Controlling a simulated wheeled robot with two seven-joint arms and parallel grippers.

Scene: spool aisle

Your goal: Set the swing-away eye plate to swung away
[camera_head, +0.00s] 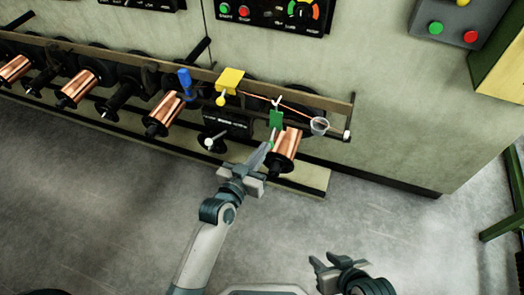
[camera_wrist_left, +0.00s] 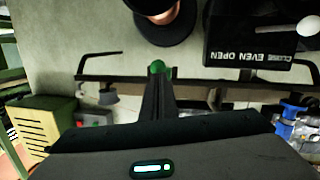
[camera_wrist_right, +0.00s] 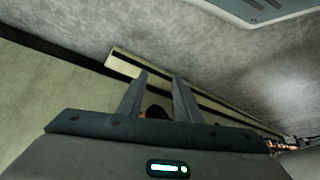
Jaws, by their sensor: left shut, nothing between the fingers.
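The swing-away eye plate appears to be the small green plate (camera_head: 276,119) hanging under the rail, above the rightmost copper spool. A green knob shows just below it at my left fingertips; in the left wrist view the round green knob (camera_wrist_left: 158,67) is right at the finger ends. I cannot tell whether they touch. My left gripper (camera_head: 269,146) is shut with nothing between its fingers, which point up toward the plate. My right gripper (camera_head: 322,265) is low at the front, away from the rail; its fingers are apart and empty in the right wrist view (camera_wrist_right: 158,95).
The rightmost copper spool (camera_head: 286,145) is close beside my left fingers. A black labelled box (camera_head: 228,122), yellow block (camera_head: 230,80), blue handle (camera_head: 185,83) and clear cup (camera_head: 319,126) sit along the rail. A copper wire runs near the plate. The floor at front is clear.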

